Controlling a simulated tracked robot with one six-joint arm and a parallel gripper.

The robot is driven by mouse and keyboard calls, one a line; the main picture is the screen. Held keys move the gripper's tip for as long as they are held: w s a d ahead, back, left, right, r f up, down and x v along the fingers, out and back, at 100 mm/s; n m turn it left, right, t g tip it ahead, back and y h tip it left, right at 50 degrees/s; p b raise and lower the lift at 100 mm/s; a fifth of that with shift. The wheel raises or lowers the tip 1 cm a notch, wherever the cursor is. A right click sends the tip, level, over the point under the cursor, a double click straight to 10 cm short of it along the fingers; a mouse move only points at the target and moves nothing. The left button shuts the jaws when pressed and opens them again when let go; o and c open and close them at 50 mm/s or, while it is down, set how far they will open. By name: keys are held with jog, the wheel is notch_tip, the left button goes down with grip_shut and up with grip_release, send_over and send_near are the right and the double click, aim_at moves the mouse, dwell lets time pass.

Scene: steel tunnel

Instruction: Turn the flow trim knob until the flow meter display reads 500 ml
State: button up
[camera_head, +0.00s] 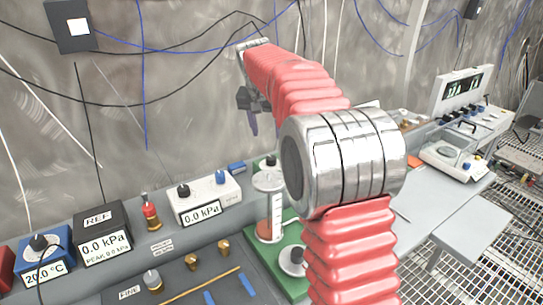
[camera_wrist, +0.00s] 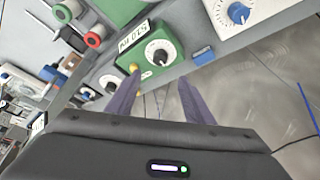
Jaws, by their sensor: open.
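My gripper (camera_head: 252,122) hangs high in front of the wall in the head view. In the wrist view its two dark fingers are spread apart, with nothing between them (camera_wrist: 158,98). Beyond the fingers lies a green box with a black knob on a white dial (camera_wrist: 160,52) and a tilted white display (camera_wrist: 133,35). The display's digits are too small to read surely. The fingers look apart from the knob. I cannot read a label naming the flow trim knob. In the head view my arm hides much of the bench behind it.
In the head view a white box reading 0.0 kPa (camera_head: 201,213) has a black and a blue knob. A clear graduated column (camera_head: 277,212) stands on a green base. A black REF box (camera_head: 100,240) and a blue temperature box (camera_head: 45,262) stand left. Cables hang along the wall.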

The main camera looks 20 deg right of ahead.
aim_at(271, 158)
jog(key=shift+f, duration=0.15)
jog(key=x, duration=1.3)
jog(key=shift+w+d+f, duration=0.1)
jog(key=shift+w+f, duration=0.05)
jog(key=shift+w, duration=0.05)
jog(key=shift+c, duration=0.2)
jog(key=c, duration=0.9)
jog(key=shift+d, duration=0.15)
jog(key=shift+c, duration=0.5)
